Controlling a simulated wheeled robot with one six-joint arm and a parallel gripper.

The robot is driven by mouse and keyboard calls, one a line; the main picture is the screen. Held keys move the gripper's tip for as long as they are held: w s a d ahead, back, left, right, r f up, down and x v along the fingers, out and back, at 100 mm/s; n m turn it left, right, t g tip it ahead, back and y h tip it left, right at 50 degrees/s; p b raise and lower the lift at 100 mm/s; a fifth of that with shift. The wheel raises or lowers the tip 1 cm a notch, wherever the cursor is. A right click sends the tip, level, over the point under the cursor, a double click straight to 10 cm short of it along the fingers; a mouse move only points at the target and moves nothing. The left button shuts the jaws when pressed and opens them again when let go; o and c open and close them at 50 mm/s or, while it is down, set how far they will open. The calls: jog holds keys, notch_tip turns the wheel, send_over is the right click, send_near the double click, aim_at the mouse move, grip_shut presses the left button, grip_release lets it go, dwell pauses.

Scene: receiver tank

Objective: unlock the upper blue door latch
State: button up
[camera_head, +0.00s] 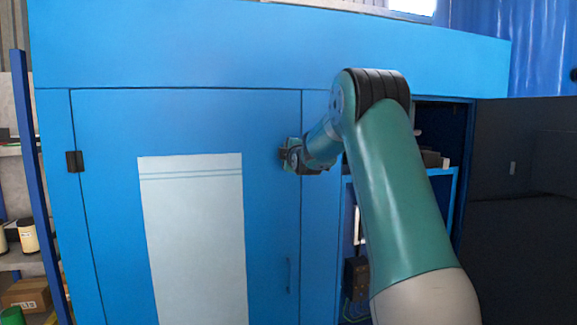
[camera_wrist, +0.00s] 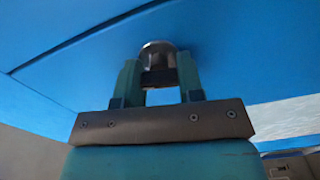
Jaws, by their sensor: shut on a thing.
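The blue door (camera_head: 270,130) is closed flat in its cabinet, with hinge hardware on its left edge and a pale panel on its middle. The upper latch (camera_wrist: 158,50) shows in the wrist view as a round metal piece with a dark part on the blue surface. My gripper (camera_wrist: 158,72) is shut on the dark part of the latch, with one green finger on each side. In the head view my gripper (camera_head: 287,154) is at the door's upper right edge, where it and my arm hide the latch.
A dark door (camera_head: 520,190) stands open at the right, beside an open compartment (camera_head: 430,140). A thin dark handle (camera_head: 289,275) is lower on the blue door. Shelves with a cardboard box (camera_head: 27,294) stand at the far left. The space before the blue door's left part is clear.

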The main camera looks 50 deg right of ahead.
jog(key=shift+f+n+b, duration=0.1)
jog(key=shift+n+b, duration=0.8)
jog(key=shift+n, duration=0.1)
jog(key=shift+a, duration=0.1)
jog(key=o, duration=0.9)
jog(key=shift+o, duration=0.2)
jog(key=shift+s, duration=0.2)
jog(key=b+v, duration=0.4)
jog(key=v, duration=1.3)
